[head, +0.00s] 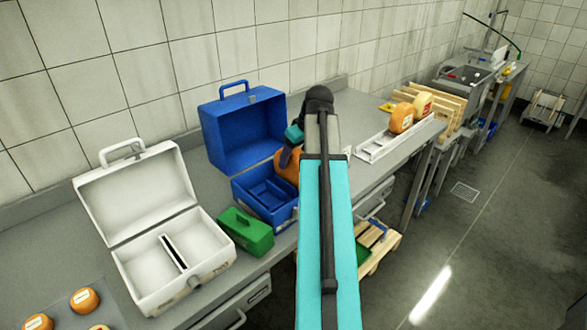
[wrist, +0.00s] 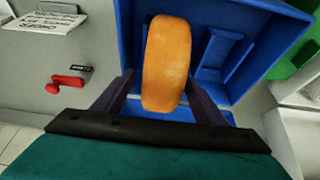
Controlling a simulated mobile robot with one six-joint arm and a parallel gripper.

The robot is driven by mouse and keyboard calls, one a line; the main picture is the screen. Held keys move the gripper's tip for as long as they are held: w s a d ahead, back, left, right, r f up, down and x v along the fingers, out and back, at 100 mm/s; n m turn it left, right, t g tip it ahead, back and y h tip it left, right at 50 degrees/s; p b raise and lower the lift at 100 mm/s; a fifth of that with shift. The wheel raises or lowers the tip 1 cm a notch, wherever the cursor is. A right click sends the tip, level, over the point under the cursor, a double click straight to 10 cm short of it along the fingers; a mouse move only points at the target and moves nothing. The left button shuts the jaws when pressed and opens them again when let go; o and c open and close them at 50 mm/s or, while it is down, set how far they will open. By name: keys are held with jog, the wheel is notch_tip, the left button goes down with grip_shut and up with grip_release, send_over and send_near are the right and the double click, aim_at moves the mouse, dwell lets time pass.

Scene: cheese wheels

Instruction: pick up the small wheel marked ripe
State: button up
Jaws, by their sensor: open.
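An orange cheese wheel (wrist: 167,62) stands on edge over the open blue case (wrist: 133,45) in the wrist view. My gripper (wrist: 155,88) is open, with one dark finger on each side of this wheel. Gaps show beside the wheel, and I cannot tell whether either finger touches it. In the head view the wheel (head: 286,170) is partly hidden behind my gripper (head: 290,157) and arm, at the right of the blue case (head: 240,132). Several small orange wheels (head: 85,300) lie on a grey mat at the lower left. I cannot read a ripe mark on any wheel.
A red lever (wrist: 67,84) shows in the wrist view.

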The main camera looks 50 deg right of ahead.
dwell(0.3)
jog(key=shift+a+p+x, duration=0.2)
jog(key=shift+p+x, duration=0.65)
jog(key=shift+x, duration=1.75)
jog(key=shift+s, duration=0.1)
jog(key=shift+c, duration=0.5)
jog(key=shift+r, duration=0.1)
jog(key=c, duration=1.5)
